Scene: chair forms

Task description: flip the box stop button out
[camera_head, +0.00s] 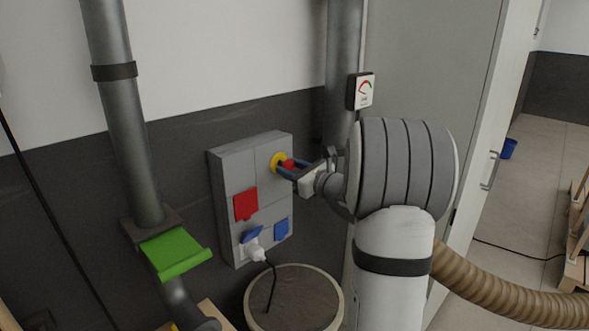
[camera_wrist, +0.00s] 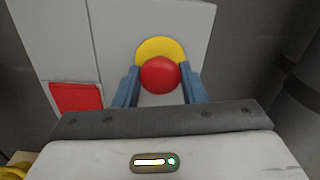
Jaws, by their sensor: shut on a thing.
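The grey box (camera_head: 232,188) is fixed to the wall in the head view. Its red stop button (camera_wrist: 160,75) sits on a yellow round plate (camera_wrist: 158,47) at the box's upper right. The button also shows in the head view (camera_head: 288,165), partly hidden by my gripper. My gripper (camera_head: 290,169) reaches in from the right, its blue fingers on either side of the button. In the wrist view my gripper (camera_wrist: 160,85) is shut on the red button, with a finger at its left and right.
The box also carries a red flap (camera_head: 246,204), a blue flap (camera_head: 282,229) and a white plug (camera_head: 256,250) with a black cable. A green lever (camera_head: 175,253) is on the left pipe. A round-topped barrel (camera_head: 293,300) stands below.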

